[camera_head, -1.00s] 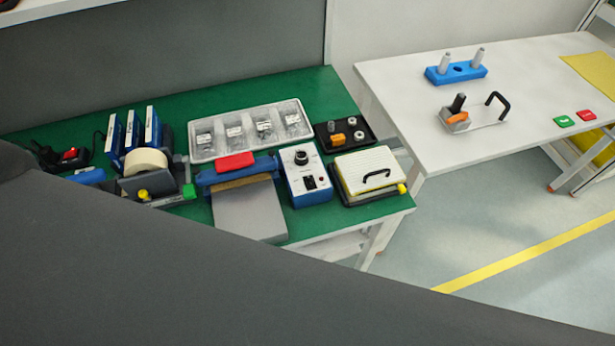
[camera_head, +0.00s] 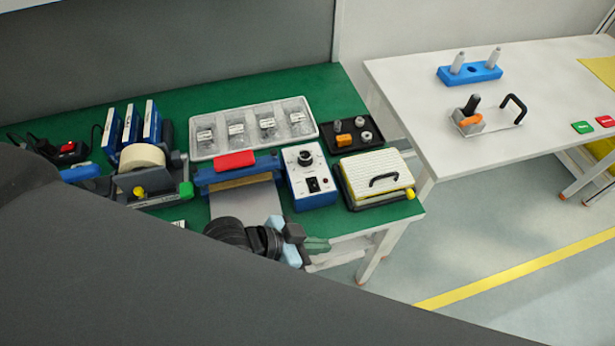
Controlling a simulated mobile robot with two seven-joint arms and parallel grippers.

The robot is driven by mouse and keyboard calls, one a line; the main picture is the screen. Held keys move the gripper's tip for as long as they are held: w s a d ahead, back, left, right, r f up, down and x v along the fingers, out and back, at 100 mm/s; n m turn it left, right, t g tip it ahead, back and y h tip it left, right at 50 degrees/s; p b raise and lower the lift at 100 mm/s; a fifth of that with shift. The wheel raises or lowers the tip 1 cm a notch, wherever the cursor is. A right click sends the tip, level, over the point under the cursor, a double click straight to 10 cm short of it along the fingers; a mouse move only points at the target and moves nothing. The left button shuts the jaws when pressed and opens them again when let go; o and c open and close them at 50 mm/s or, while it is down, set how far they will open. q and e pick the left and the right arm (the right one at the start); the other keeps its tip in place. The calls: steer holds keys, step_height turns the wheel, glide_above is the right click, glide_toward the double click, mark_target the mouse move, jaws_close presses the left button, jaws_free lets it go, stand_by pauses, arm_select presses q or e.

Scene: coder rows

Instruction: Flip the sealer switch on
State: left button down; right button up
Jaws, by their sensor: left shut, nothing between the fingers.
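The sealer (camera_head: 240,181), blue with a red grip on top, stands on the green table. Beside it on the right is a white-and-blue control box (camera_head: 308,178) with a round black knob and, below it, a small black switch (camera_head: 313,185). The switch is too small to tell which way it is set. My left gripper (camera_head: 318,245) is at the table's front edge, below the box in the picture and apart from it. Its fingers are shut and empty, pointing right. My right gripper is not in view.
A clear tray of bagged parts (camera_head: 205,151) stands behind the sealer. A black parts tray (camera_head: 327,129) and a ribbed pad with a handle (camera_head: 378,168) stand right of the box. A tape dispenser (camera_head: 150,186) is on the left. A white table (camera_head: 410,75) stands at the right.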

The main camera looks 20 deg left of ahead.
arm_select(q)
steer(key=w+a+r+m+g+y+b, duration=0.1)
steer(key=w+a+r+m+g, duration=0.1)
steer(key=w+a+r, duration=0.8)
steer(key=a+r, duration=0.3)
steer(key=shift+a+r, duration=0.15)
steer(key=shift+r, duration=0.05)
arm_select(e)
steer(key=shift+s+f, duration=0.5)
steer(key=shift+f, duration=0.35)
arm_select(q)
steer(key=shift+w, duration=0.1)
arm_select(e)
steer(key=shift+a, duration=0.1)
arm_select(q)
glide_above(313, 183)
steer(key=s, duration=0.1)
steer(key=f, duration=0.5)
steer(key=a+f, duration=0.1)
steer(key=f, duration=0.1)
steer(key=shift+f, duration=0.2)
step_height(313, 183, down, 2)
steer(key=shift+s+f, duration=0.1)
steer(key=shift+s, duration=0.05)
steer(key=shift+s+f, duration=0.1)
steer(key=shift+f, duration=0.65)
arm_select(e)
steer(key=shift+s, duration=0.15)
